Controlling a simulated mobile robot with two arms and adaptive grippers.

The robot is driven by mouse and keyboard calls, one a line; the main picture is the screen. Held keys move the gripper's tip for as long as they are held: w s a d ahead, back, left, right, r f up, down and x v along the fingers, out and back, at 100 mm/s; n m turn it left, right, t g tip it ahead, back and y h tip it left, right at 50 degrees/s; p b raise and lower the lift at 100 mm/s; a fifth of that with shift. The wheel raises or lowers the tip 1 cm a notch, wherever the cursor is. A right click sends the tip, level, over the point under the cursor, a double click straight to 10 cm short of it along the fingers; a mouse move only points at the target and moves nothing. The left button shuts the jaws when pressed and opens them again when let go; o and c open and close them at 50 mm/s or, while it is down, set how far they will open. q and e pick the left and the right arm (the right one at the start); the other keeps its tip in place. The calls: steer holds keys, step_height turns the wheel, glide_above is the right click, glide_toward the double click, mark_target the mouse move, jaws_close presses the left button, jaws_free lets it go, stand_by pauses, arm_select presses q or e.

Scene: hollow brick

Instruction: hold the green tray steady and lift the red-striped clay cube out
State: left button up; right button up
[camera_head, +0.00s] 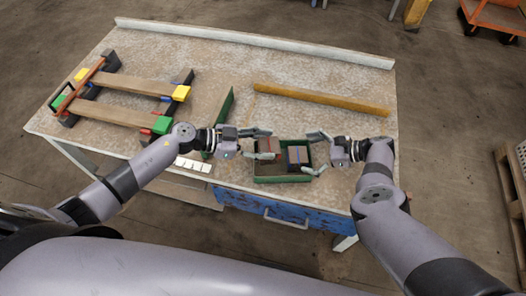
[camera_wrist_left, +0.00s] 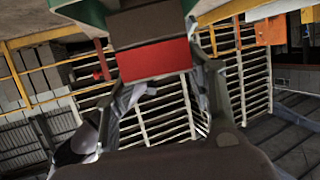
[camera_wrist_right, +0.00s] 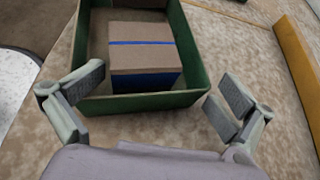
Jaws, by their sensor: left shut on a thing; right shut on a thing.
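The red-striped clay cube (camera_head: 268,146) is brown with a red band and shows at the left part of the green tray (camera_head: 282,179) in the head view. My left gripper (camera_head: 264,143) is shut on it. In the left wrist view the cube's red band (camera_wrist_left: 154,60) shows between the fingers, with a green edge above it. I cannot tell whether the cube clears the tray. The red-striped cube is not visible there.
A blue-striped brown cube (camera_wrist_right: 145,52) sits in the tray. A green panel (camera_head: 222,118) stands left of my left gripper. A yellow bar (camera_head: 320,99) lies behind the tray. A wooden frame with coloured blocks (camera_head: 130,98) fills the table's left. The back middle is clear.

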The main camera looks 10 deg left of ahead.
mark_target(264, 145)
arm_select(q)
steer(key=shift+r, duration=2.25)
arm_select(e)
steer(key=shift+s+d+f, duration=0.15)
steer(key=shift+d+f, duration=0.05)
steer(key=shift+f, duration=0.2)
steer(key=shift+s+d+f, duration=0.15)
steer(key=shift+f, duration=0.25)
steer(key=o, duration=0.4)
arm_select(q)
steer(key=shift+w+f, duration=0.1)
arm_select(e)
steer(key=shift+w+d+r, duration=0.1)
steer(key=shift+d+r, duration=0.15)
steer(key=shift+d, duration=0.25)
arm_select(q)
steer(key=shift+w+d, duration=0.1)
steer(key=shift+w, duration=0.05)
arm_select(e)
steer(key=r+v, duration=0.1)
steer(key=v, duration=1)
steer(key=shift+w+a+r, duration=0.2)
steer(key=shift+w+a, duration=0.05)
steer(key=shift+a, duration=0.1)
